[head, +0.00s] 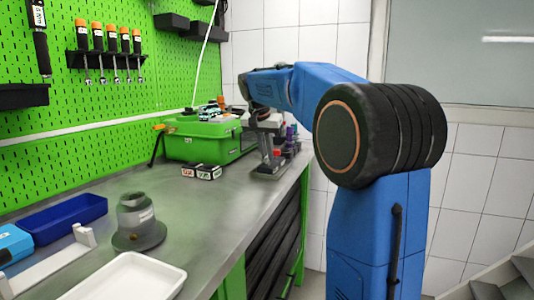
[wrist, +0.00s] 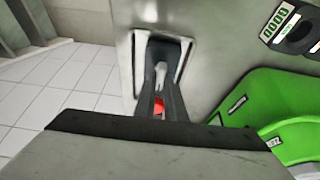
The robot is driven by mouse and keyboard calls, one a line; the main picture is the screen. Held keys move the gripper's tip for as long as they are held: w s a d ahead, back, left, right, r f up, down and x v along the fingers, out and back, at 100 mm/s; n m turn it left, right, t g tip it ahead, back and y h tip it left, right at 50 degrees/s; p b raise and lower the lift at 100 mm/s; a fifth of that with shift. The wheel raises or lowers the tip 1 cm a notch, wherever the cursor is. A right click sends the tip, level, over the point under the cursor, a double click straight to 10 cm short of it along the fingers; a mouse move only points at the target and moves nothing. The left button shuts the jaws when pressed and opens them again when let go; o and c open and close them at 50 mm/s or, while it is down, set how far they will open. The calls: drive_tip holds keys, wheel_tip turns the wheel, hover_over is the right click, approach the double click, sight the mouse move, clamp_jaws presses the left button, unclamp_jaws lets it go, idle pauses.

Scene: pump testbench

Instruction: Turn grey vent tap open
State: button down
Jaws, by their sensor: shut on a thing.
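My gripper (head: 266,150) points down at the far right end of the bench, beside the green case. In the wrist view its dark fingers (wrist: 161,80) are closed around a small light grey piece, which looks like the grey vent tap (wrist: 160,72). A small red spot (wrist: 158,107) shows between the fingers. The fingers cover most of the tap, so I cannot tell its angle. In the head view the tap is too small and too hidden by my gripper to make out.
A green case (head: 205,140) stands close left of my gripper. Small black boxes with labels (head: 202,172) lie in front of it. A grey pump-like part (head: 138,222), a blue tray (head: 66,217) and a white tray (head: 125,280) are nearer. The mid-bench metal top is clear.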

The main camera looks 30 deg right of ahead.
drive_tip(key=shift+n, duration=0.3)
drive_tip(key=n, duration=0.2)
drive_tip(key=n+t+y, duration=0.1)
drive_tip(key=n, duration=0.1)
drive_tip(key=shift+s+d+n+y, duration=0.15)
drive_tip(key=shift+d+n+y, duration=0.05)
drive_tip(key=shift+n+y, duration=0.1)
drive_tip(key=n+y, duration=0.1)
drive_tip(key=n, duration=0.1)
drive_tip(key=n+y, duration=0.1)
drive_tip(key=n, duration=0.2)
drive_tip(key=shift+d+t, duration=0.15)
drive_tip(key=shift+t, duration=0.25)
drive_tip(key=n+y, duration=0.1)
drive_tip(key=n, duration=0.3)
drive_tip(key=shift+d+n+g+y, duration=0.15)
drive_tip(key=shift+n+g+y, duration=0.15)
drive_tip(key=shift+n+y, duration=0.5)
drive_tip(key=shift+n, duration=1)
drive_tip(key=shift+g, duration=0.3)
drive_tip(key=c, duration=1.8)
unclamp_jaws()
